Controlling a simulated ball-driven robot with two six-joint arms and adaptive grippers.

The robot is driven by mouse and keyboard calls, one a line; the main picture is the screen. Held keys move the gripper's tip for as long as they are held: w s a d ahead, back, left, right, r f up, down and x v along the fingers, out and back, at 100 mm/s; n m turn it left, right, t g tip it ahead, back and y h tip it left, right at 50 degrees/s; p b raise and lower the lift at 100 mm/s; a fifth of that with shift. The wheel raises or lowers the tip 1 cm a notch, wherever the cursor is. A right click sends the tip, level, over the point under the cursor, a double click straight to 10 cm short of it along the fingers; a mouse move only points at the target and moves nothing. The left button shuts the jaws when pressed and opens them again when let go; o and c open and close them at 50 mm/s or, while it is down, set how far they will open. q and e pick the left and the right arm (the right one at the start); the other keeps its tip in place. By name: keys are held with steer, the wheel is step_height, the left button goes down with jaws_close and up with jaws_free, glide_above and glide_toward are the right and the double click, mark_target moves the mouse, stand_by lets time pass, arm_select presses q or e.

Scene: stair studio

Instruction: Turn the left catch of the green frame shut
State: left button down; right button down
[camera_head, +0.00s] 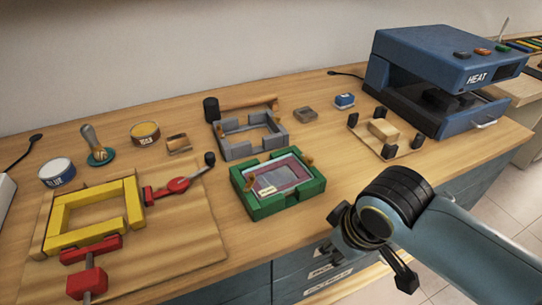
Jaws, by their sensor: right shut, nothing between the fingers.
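The green frame (289,206) lies on the wooden bench near its front edge, with a purple-bordered, grey panel (282,177) inside it. Its left catch (248,181) is a small brown piece at the inner left side; it is too small to tell how far it is turned. A similar right catch (308,161) sits at the right side. My right gripper (405,279) hangs to the right of the frame, beyond the bench's front edge, apart from it. It is shut and empty. My left gripper is not in view.
A yellow frame (97,240) with red clamps lies at left. Tins and a stamp stand behind it. A blue heat press (430,60) stands at back right.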

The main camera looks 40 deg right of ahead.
mark_target(265, 179)
steer(key=w+r+n, duration=0.2)
steer(key=w, duration=0.1)
steer(key=w+d+r+n+y+p, duration=0.1)
steer(key=w+r, duration=0.2)
steer(key=w+d+r+n+y, duration=0.1)
steer(key=w+r+n, duration=0.1)
steer(key=w, duration=0.1)
steer(key=shift+r+n, duration=0.3)
steer(key=shift+r, duration=0.05)
steer(key=w+d+r+n+g+y+p, duration=0.1)
steer(key=w+d+r+n, duration=0.2)
steer(key=r, duration=0.6)
steer(key=w+n, duration=0.2)
steer(key=shift+w+d+r+y, duration=0.15)
steer(key=shift+w+r+y, duration=0.05)
steer(key=shift+w+y, duration=0.2)
steer(key=shift+f, duration=0.1)
